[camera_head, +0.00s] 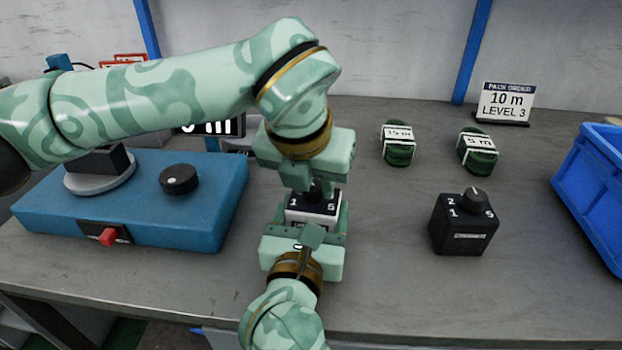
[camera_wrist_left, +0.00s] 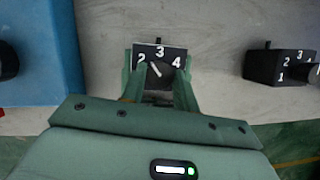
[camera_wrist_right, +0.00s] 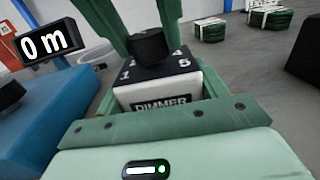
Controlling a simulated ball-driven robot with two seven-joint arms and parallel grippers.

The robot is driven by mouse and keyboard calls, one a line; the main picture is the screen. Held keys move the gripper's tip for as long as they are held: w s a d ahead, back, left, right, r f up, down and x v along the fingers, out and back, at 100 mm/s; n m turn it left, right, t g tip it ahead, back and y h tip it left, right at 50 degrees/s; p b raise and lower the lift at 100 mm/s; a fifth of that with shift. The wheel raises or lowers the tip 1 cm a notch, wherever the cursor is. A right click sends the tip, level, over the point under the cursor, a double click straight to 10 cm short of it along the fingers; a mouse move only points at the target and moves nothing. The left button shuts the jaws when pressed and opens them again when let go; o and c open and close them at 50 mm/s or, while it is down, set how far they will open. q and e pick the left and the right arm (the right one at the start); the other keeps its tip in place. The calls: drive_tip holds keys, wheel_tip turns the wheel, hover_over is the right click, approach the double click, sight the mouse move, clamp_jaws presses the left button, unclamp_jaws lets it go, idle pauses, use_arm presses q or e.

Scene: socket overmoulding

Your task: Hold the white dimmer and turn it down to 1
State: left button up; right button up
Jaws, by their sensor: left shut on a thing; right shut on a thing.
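The white dimmer (camera_head: 313,216) stands on the grey bench with its black dial plate (camera_wrist_left: 172,55) on top. My right gripper (camera_head: 304,235) comes from the front and is shut on the dimmer's white body; the body and its DIMMER label also show in the right wrist view (camera_wrist_right: 160,103). My left gripper (camera_head: 312,188) reaches down from above and is shut on the black knob (camera_wrist_right: 150,46). A white pointer line on the knob slants in the left wrist view; I cannot tell which number it indicates. The fingers partly hide the knob.
A black dimmer (camera_head: 463,225) stands to the right. Two green coils (camera_head: 397,145) (camera_head: 477,152) lie behind it, near the order sign (camera_head: 504,103). A blue bin (camera_head: 590,200) is at the right edge. A blue machine (camera_head: 180,232) with a knob stands left. Bench front right is clear.

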use_arm(q)
drive_tip(key=n+y, duration=0.1)
drive_tip(key=n, duration=0.2)
drive_tip(key=shift+w+d+n, duration=0.1)
drive_tip(key=shift+d+n, duration=0.05)
drive_tip(key=shift+n, duration=0.25)
drive_tip(key=n+y, duration=0.1)
drive_tip(key=n, duration=0.2)
drive_tip(key=shift+n+y, duration=0.3)
drive_tip(key=shift+y, duration=0.1)
drive_tip(key=n+y, duration=0.1)
drive_tip(key=n, duration=0.2)
drive_tip(key=n+g+y, duration=0.1)
drive_tip(key=n, duration=0.2)
drive_tip(key=shift+w+d, duration=0.15)
drive_tip(key=shift+d, duration=0.05)
drive_tip(key=shift+n+g, duration=0.3)
drive_tip(key=shift+n, duration=0.1)
drive_tip(key=o, duration=1)
